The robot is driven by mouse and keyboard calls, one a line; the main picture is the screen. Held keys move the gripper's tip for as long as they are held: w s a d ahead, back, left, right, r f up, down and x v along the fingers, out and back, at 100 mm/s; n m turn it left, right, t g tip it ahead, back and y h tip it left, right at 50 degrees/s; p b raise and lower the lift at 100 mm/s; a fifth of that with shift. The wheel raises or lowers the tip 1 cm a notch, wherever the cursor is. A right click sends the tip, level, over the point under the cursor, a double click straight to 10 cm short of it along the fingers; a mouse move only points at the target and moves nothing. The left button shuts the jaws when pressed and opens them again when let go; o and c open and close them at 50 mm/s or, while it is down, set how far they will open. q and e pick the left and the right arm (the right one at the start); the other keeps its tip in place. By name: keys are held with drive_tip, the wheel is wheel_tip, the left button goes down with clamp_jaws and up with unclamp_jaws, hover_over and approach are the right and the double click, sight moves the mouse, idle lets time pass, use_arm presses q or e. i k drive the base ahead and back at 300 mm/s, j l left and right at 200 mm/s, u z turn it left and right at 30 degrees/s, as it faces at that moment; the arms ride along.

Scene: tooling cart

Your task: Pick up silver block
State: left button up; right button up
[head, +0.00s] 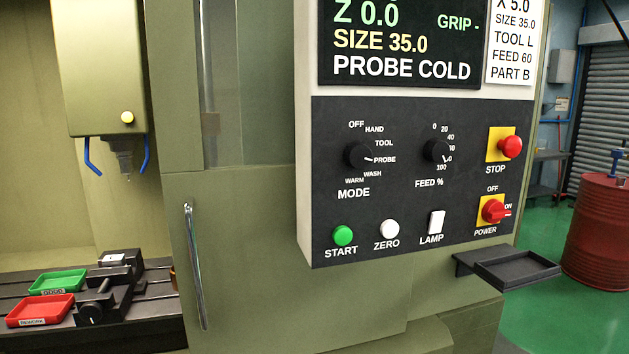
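No clear silver block shows in the head view. A small pale grey-white piece (115,258) sits at the dark vise (100,293) on the machine bed at the lower left. It is too small to tell whether it is the silver block or a part of the vise. Neither of my grippers is in view.
A red drum (600,235) stands far right.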

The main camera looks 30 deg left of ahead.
sight(119, 259)
drive_tip(key=j+u, duration=0.25)
drive_tip(key=j, duration=1)
